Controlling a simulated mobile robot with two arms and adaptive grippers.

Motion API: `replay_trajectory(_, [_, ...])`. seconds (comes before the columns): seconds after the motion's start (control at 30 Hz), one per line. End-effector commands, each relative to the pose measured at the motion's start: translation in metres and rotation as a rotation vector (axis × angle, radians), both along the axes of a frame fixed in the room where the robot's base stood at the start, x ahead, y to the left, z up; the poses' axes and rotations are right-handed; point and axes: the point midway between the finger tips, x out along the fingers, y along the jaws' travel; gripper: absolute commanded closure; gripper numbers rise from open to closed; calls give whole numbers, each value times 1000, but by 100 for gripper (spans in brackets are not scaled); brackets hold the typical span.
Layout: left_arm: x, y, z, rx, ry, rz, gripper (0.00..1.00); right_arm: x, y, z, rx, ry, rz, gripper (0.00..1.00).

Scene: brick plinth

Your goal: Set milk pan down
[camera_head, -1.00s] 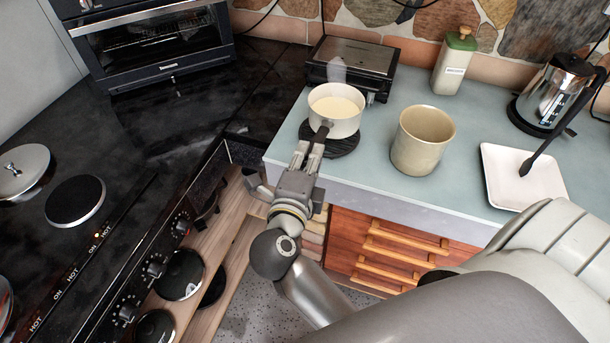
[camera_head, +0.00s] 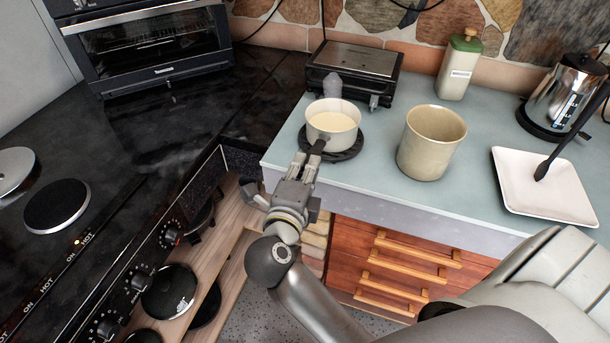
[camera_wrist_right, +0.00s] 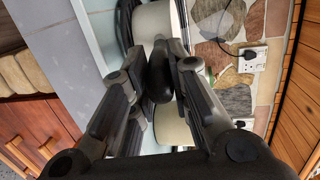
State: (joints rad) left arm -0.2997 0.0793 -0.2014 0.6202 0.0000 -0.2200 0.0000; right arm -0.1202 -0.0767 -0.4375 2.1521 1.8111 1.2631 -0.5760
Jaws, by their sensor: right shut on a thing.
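The milk pan (camera_head: 333,137) is small and cream-white, with pale liquid inside and a dark handle (camera_head: 320,143) pointing toward me. It is upright over a round black trivet (camera_head: 352,153) on the blue-grey counter. It looks centred and resting there, though a small gap is hard to rule out. My right gripper (camera_head: 308,160) is shut on the handle, at the counter's front edge. In the right wrist view the dark handle (camera_wrist_right: 160,78) lies between my fingers. My left gripper is not in view.
A beige mug (camera_head: 430,145) stands right of the pan. A black-and-steel grill (camera_head: 355,60) is behind it. A green-lidded canister (camera_head: 460,65), a kettle (camera_head: 562,92) and a white square plate (camera_head: 530,190) are farther right. The stove (camera_head: 100,190) is left.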

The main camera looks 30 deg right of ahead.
Motion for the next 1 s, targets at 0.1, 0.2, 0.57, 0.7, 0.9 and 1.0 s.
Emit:
replay_trajectory(0.1, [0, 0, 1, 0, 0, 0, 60, 0, 0, 4, -4, -7, 0, 100])
replay_trajectory(0.2, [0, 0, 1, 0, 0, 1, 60, 0, 0, 4, -4, -7, 0, 100])
replay_trajectory(0.57, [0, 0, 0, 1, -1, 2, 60, 0, 0, -2, 0, 0, 1, 61])
replay_trajectory(0.7, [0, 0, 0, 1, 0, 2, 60, 0, 0, -2, 0, 0, 1, 61])
replay_trajectory(0.9, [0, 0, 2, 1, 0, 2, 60, -2, 2, 2, 1, 1, 1, 61])
replay_trajectory(1.0, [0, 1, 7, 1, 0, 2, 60, -12, 11, 4, 2, 3, 2, 61])
